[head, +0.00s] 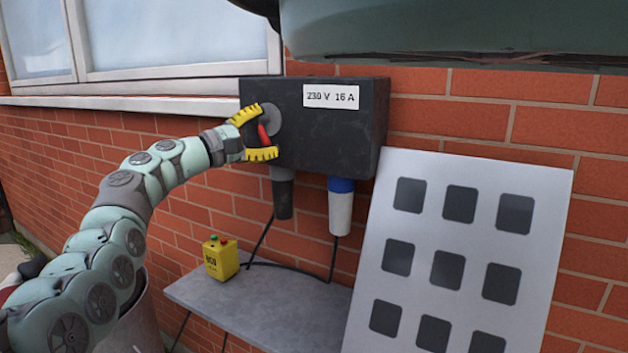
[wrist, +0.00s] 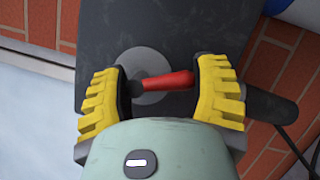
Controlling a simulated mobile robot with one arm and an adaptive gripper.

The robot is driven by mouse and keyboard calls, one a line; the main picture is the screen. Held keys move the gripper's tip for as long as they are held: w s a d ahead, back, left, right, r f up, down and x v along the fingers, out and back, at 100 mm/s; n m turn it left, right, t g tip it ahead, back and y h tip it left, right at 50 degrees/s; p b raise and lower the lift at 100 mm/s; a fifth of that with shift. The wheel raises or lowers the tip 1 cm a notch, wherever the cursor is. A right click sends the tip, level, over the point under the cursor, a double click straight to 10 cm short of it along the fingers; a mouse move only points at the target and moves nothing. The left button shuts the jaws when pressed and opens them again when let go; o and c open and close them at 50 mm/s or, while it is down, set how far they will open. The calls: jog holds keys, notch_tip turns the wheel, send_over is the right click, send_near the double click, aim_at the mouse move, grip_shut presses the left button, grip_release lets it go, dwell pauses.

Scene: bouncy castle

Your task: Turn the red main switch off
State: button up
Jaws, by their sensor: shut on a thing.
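The red main switch (head: 264,136) is a red handle on a round grey disc (head: 271,118), on the left part of the front of a dark grey box (head: 320,137). In the head view the handle points mostly downward. In the wrist view the red handle (wrist: 168,81) lies nearly level, its free end at the right finger. My gripper (head: 268,131) has yellow ribbed fingers, one above and one below the handle in the head view. The fingers partly hide the disc.
A white label (head: 331,96) reads 230 V 16 A. Grey (head: 283,193) and blue-white (head: 341,206) plugs hang below the box. A yellow box with buttons (head: 221,258) stands on a grey shelf (head: 270,305). A white panel with dark squares (head: 460,240) leans at the right.

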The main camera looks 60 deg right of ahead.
jog(key=m, duration=0.1)
jog(key=m+y+b, duration=0.1)
jog(key=m, duration=0.1)
jog(key=f+m+y+b, duration=0.1)
jog(key=shift+w+d+m, duration=0.15)
jog(key=shift+w+m, duration=0.1)
jog(key=shift+m, duration=0.15)
jog(key=shift+w+f, duration=0.1)
jog(key=shift+w, duration=0.05)
jog(key=o, duration=1.1)
jog(key=shift+w+a+r, duration=0.2)
jog(key=shift+w+a, duration=0.1)
jog(key=shift+a, duration=0.4)
jog(key=v, duration=1)
jog(key=shift+a, duration=0.35)
